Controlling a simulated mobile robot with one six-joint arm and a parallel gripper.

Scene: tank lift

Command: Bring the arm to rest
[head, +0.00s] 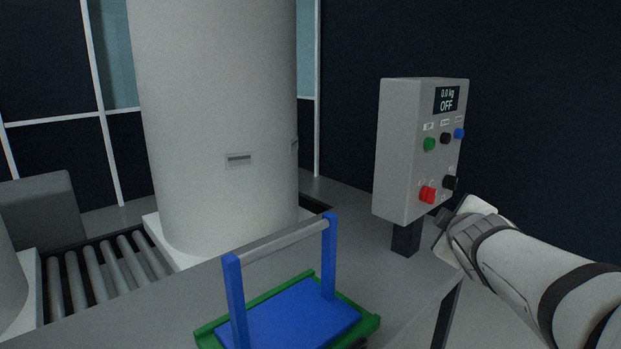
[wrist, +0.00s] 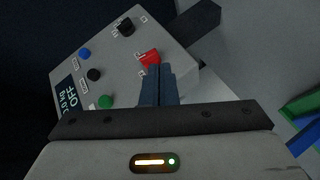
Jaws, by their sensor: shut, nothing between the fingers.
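My gripper (head: 441,229) is at the right in the head view, in front of the lower part of a grey control box (head: 400,150). In the wrist view its two dark fingers (wrist: 158,84) are together and empty, with their tips over or close to a red switch (wrist: 150,58). I cannot tell whether they touch it. The red switch also shows in the head view (head: 428,194), just above my gripper. The box's display (head: 446,99) reads 0.0 kg and OFF. Green, black and blue buttons sit below the display, and a black knob (head: 450,183) is beside the red switch.
A grey table (head: 390,290) carries the box on a dark post. A blue frame with a grey bar (head: 285,241) stands on a green tray (head: 372,326). A large pale tank (head: 215,120) stands behind, beside a roller conveyor (head: 110,265). Space right of the box looks clear.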

